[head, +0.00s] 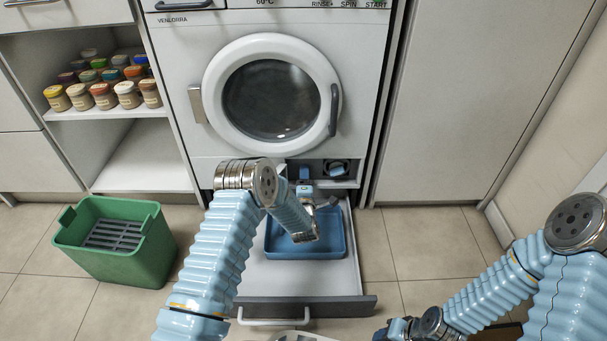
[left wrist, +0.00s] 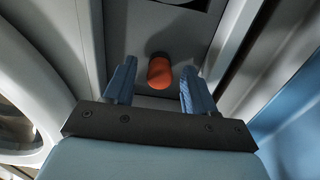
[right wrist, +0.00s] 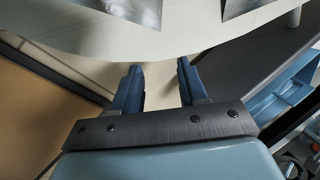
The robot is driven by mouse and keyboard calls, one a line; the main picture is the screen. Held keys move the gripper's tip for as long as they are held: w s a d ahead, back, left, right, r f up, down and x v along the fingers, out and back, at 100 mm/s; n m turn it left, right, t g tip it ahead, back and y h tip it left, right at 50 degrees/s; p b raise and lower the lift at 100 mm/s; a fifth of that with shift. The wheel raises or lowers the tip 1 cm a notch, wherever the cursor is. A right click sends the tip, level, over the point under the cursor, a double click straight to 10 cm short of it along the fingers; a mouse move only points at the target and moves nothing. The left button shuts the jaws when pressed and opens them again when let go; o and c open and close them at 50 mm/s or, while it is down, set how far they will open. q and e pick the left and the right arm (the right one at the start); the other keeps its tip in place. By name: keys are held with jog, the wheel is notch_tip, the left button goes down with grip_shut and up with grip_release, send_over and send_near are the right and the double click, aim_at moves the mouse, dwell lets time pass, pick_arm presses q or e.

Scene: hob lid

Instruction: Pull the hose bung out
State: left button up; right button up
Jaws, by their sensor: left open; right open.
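An orange, round-ended hose bung (left wrist: 159,73) sits against the pale machine wall in the left wrist view. It lies ahead of and between the fingers of my left gripper (left wrist: 156,84), which is open, with a visible gap on each side of the bung. In the head view the left gripper (head: 304,188) is low at the washing machine's open lower compartment, and my arm hides the bung there. My right gripper (right wrist: 158,78) is open and empty. It is only partly visible at the bottom edge of the head view, away from the machine.
The washing machine (head: 180,75) has its round door shut. Below it, a pulled-out drawer (head: 348,290) holds a blue tray (head: 338,247). A dark round fitting (head: 337,168) shows right of my left gripper.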

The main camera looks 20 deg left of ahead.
pick_arm(q)
jog(key=shift+c, duration=0.3)
grip_shut()
dwell(0.4)
jog(key=shift+s, duration=0.1)
jog(key=shift+p+v, duration=0.45)
jog(key=shift+v, duration=2.4)
